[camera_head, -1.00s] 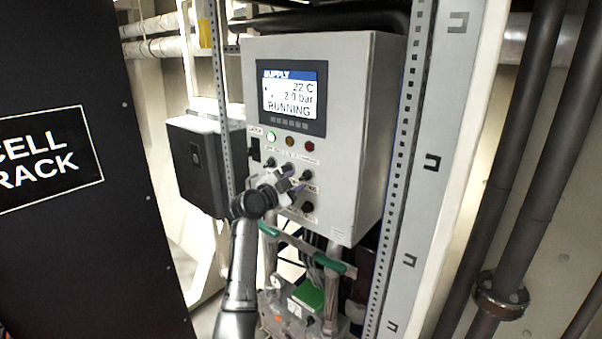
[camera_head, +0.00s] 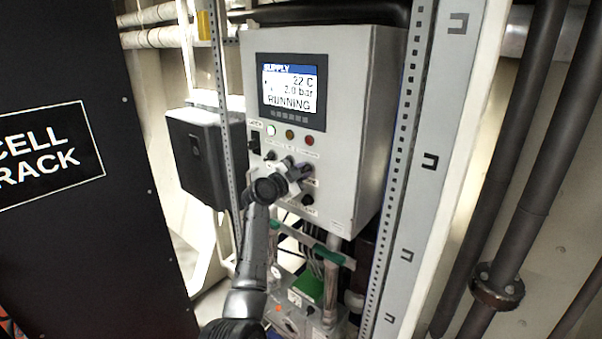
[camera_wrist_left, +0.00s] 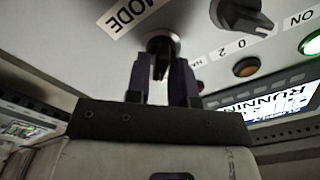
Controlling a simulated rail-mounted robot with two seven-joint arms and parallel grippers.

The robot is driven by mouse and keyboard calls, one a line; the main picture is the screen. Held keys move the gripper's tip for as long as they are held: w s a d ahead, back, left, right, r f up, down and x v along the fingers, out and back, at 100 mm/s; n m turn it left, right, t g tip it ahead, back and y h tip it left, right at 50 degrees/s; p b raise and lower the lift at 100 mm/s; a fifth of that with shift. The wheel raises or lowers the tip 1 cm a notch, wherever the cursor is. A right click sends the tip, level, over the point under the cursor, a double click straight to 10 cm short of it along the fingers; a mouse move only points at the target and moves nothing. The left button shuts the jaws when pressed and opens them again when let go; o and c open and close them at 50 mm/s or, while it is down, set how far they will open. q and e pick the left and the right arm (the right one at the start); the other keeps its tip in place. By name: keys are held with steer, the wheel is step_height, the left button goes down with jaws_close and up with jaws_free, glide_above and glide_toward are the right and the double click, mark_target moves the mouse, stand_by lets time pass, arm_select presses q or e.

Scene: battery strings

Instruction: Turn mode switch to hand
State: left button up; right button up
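The mode switch (camera_wrist_left: 160,46) is a dark round knob with a raised handle on the grey control box, beside the printed label MODE (camera_wrist_left: 122,14). My left gripper (camera_wrist_left: 160,72) is at this switch, with one dark finger on each side of its handle in the left wrist view. I cannot tell whether the fingers press on the handle. A printed label starting "HA" shows beside the right finger, partly hidden. In the head view my left gripper (camera_head: 299,173) covers the switch. My right gripper is not in view.
The control box (camera_head: 348,130) has a lit screen (camera_head: 290,88) reading RUNNING, several lamps, and other knobs (camera_head: 307,200) close to my gripper. A black box (camera_head: 195,155) is on the left. A slotted upright (camera_head: 400,150) stands on the right. Green-handled pipework (camera_head: 335,257) is below.

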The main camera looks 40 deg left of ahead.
arm_select(q)
jaws_close()
